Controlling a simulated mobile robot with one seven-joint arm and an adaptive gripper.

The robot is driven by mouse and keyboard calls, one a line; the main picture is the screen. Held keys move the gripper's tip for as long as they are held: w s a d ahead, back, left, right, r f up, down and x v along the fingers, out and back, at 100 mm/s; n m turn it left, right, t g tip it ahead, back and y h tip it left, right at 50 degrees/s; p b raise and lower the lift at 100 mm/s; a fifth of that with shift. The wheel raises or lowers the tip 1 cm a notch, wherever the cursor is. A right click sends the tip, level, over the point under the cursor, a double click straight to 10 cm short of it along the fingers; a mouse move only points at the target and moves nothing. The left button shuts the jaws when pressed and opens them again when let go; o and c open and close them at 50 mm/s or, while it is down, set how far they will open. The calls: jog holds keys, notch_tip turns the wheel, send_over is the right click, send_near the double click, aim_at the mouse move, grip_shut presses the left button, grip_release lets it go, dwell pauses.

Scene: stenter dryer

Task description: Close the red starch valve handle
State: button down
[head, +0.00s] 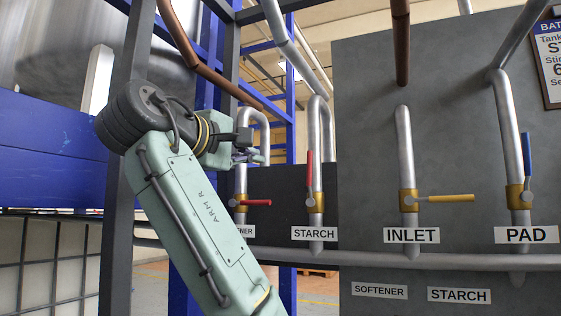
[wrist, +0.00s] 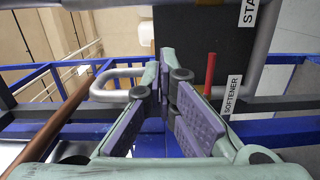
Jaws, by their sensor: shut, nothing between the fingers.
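The red starch valve handle (head: 310,169) stands upright, in line with its grey pipe, above the brass valve body (head: 315,200) and the STARCH label (head: 314,233). My gripper (head: 252,157) is left of this handle in the head view, apart from it, at about its height. The gripper is shut and empty; its purple-padded fingers also show in the wrist view (wrist: 168,72). A second red handle (head: 257,203), on the softener valve, lies horizontal below my gripper. A red handle (wrist: 210,73) shows beside the SOFTENER label (wrist: 232,97) in the wrist view. My arm partly hides that label in the head view.
The INLET valve has a horizontal yellow handle (head: 446,198); the PAD valve has an upright blue handle (head: 527,156). Vertical grey pipes and a long horizontal pipe (head: 450,261) run along the dark panel. A blue frame (head: 290,270) stands behind my arm.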

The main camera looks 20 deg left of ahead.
aim_at(310, 178)
jog(key=w+d+p, duration=0.3)
jog(key=w+d, duration=0.1)
jog(key=w, duration=0.5)
jog(key=shift+w+d+f+p, duration=0.15)
jog(key=shift+w+d+p, duration=0.15)
jog(key=shift+w+p, duration=0.1)
jog(key=shift+d, duration=0.2)
